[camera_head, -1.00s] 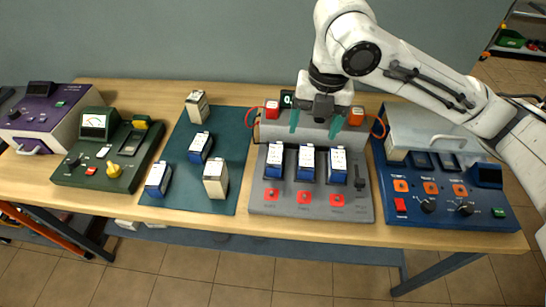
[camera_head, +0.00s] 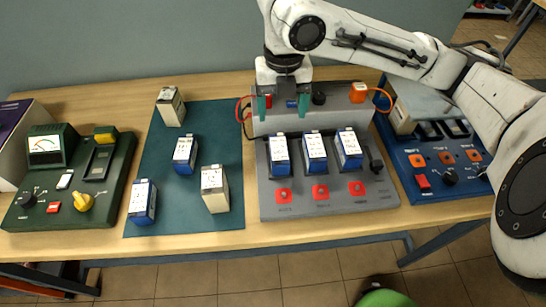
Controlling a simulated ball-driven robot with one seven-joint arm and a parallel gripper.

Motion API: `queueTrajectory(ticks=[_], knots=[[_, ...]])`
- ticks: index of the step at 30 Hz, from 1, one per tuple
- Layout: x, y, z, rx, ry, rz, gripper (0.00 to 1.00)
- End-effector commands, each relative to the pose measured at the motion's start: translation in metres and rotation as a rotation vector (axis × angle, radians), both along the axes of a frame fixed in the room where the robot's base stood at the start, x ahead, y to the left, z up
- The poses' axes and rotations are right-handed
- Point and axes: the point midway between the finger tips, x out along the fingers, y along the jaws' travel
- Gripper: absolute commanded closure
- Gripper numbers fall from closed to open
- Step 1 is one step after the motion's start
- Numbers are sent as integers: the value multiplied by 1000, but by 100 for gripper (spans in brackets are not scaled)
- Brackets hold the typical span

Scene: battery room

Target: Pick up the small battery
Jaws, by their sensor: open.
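Several batteries are in view, and I cannot tell which is meant by the small one. On the teal mat (camera_head: 195,140) stand a far cream battery (camera_head: 171,106), a near cream battery (camera_head: 214,189), a middle blue-and-white battery (camera_head: 185,153) and a near-left blue-and-white battery (camera_head: 142,202). Three more blue-and-white batteries sit in the grey station: left (camera_head: 278,155), middle (camera_head: 315,152) and right (camera_head: 348,149). My gripper (camera_head: 282,106) is open, pointing down in front of the grey station's back panel, apart from the batteries on the mat. Its teal fingers hold nothing.
The grey station (camera_head: 330,202) has red buttons and an orange terminal (camera_head: 358,93) with cables. A green tester (camera_head: 70,180) stands left of the mat, and a blue charger (camera_head: 440,178) stands right. A wall closes the back. Gaps on the mat are free.

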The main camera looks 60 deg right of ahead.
Motion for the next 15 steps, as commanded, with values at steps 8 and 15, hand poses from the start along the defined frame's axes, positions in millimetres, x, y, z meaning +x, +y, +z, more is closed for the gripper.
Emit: queueTrajectory(ticks=[8,15], knots=[[0,0,-35,0,0,0,24],[-1,0,-60,2,3,-2,24]])
